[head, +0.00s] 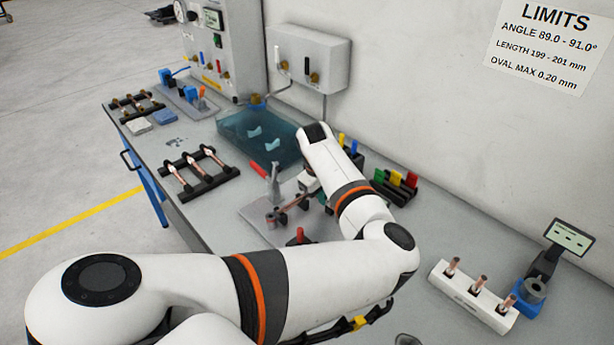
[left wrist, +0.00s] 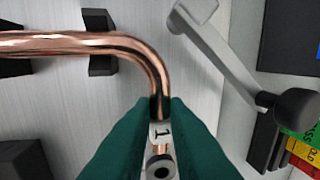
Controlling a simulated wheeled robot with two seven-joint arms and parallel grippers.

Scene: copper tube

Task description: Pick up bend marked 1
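The copper bend marked 1 (left wrist: 152,68) curves from the left edge of the left wrist view down to the middle. Its tag with a black 1 (left wrist: 160,132) shows between my fingers, with an open tube end below it. My left gripper (left wrist: 160,112) has its green fingers on both sides of the tube, with no clear gap, so it looks shut on the bend. In the head view my left gripper (head: 307,186) is over the grey fixture plate (head: 256,217), partly hidden by my arm. The bend (head: 290,207) shows there in part. My right gripper is not in view.
A red-handled clamp (head: 273,184) stands beside the gripper. A teal tank (head: 236,124) is behind, a rack of copper tubes (head: 203,176) to the left. Coloured blocks (head: 393,184) stand near the wall. A white holder with tubes (head: 466,300) is at the right.

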